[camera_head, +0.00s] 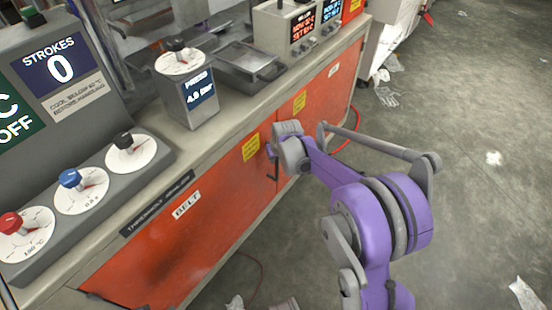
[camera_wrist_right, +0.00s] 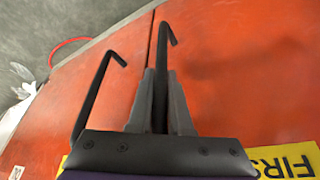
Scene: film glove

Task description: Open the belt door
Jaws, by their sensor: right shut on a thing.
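The belt door (camera_head: 185,245) is the orange-red cabinet front with a white BELT label (camera_head: 187,205) in the head view. It looks flush with its neighbour, with a narrow seam at its right edge. My right gripper (camera_head: 272,155) is at the upper right of this door, beside the seam. In the right wrist view my right gripper (camera_wrist_right: 160,85) has its grey fingers on both sides of a dark bar handle (camera_wrist_right: 168,35), closed on it. The handle's lower part is partly hidden between the fingers. My left gripper is out of view.
A second dark handle (camera_wrist_right: 100,90) stands left of the held one, on the neighbouring orange door (camera_head: 322,105). The worktop above carries a press box (camera_head: 188,95) and a dial panel (camera_head: 85,190). Concrete floor (camera_head: 475,180) with scraps lies open to the right.

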